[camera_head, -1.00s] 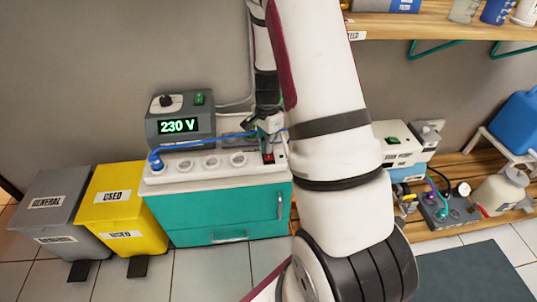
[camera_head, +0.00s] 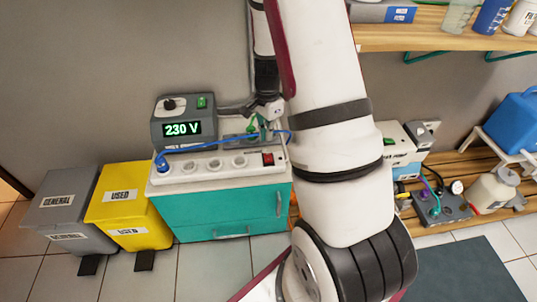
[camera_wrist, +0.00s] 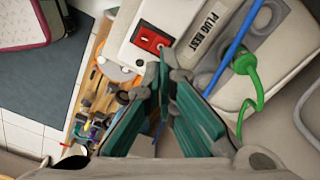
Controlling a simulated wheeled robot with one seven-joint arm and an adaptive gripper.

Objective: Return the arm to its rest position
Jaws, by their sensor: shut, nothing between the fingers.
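My gripper (camera_head: 262,127) is shut and empty, above the right end of the white socket strip (camera_head: 222,171). In the wrist view its teal fingers (camera_wrist: 165,72) come together at the tips, apart from the strip. A red rocker switch (camera_head: 268,159) sits at the strip's right end; it also shows in the wrist view (camera_wrist: 150,40), just beyond the fingertips. My arm reaches out from the lower right and hides part of the bench behind it.
A control box reading 230 V (camera_head: 183,124) stands behind the strip, which tops a teal cabinet (camera_head: 215,212). A blue cable and a green plug (camera_wrist: 245,63) lie near the fingers. Grey (camera_head: 60,215) and yellow (camera_head: 128,215) bins stand left. A wooden shelf (camera_head: 450,36) hangs upper right.

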